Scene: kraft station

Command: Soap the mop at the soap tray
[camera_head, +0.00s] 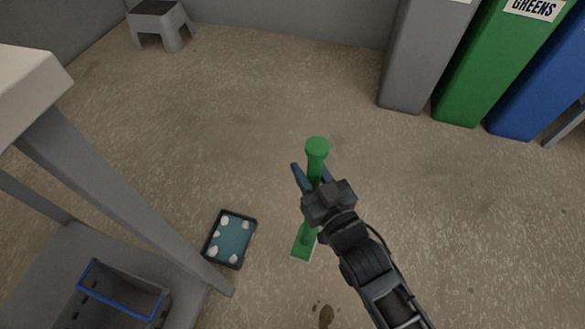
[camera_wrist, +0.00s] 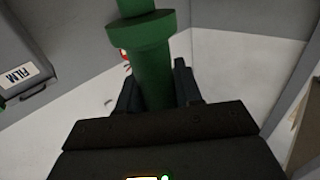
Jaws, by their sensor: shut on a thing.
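The mop (camera_head: 317,150) is a green upright pole with a wider knob at the top and a flat green head with a pale edge (camera_head: 303,247) at floor level. My gripper (camera_head: 311,181) is shut on its handle below the knob. In the wrist view the green handle (camera_wrist: 155,75) stands between the two dark fingers. The soap tray (camera_head: 231,239) is a dark shallow tray with teal liquid and several white foam blobs. It lies on the floor to the left of the mop head, apart from it. My gripper hides part of the handle.
A table with grey legs (camera_head: 110,190) stands left of the tray, with a blue-rimmed bin (camera_head: 121,290) on its low shelf. Grey (camera_head: 420,60), green (camera_head: 490,65) and blue (camera_head: 540,90) bins stand at the upper right. A step stool (camera_head: 160,24) is at the back. A brown stain (camera_head: 325,314) lies on the floor; the middle floor is clear.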

